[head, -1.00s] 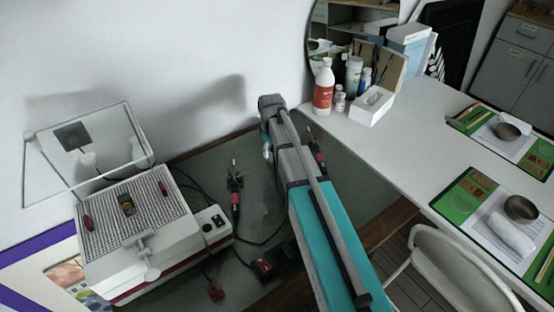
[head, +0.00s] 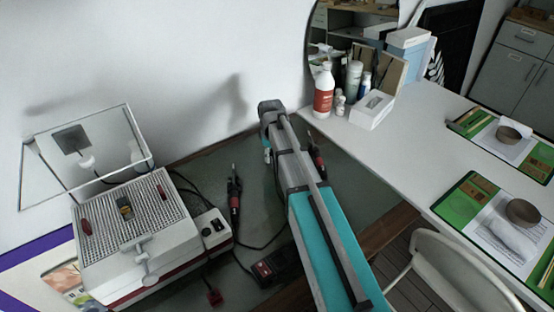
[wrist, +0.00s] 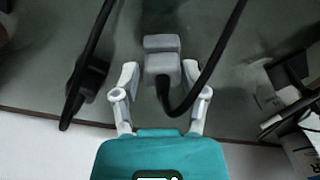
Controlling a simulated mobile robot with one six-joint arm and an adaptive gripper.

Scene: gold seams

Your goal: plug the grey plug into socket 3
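A grey plug (wrist: 162,66) shows in the middle of the wrist view, with a black cable looping from its near end up to the right. My gripper (wrist: 161,72) has one finger on each side of the plug. A narrow gap shows on the plug's left side; on the right the finger is so close that contact cannot be told. The fingers look open around it. In the head view my arm covers the gripper area, and I cannot make out the plug there. I cannot identify socket 3 in either view.
A white machine with a ridged top (head: 135,218) and a clear lid (head: 85,155) stands at left. A black-and-red tool (head: 234,195) is on the grey-green surface (head: 205,170) beside my arm. Bottles (head: 323,92) and a white box (head: 372,110) stand on the white table (head: 420,140). Dark cables cross the wrist view.

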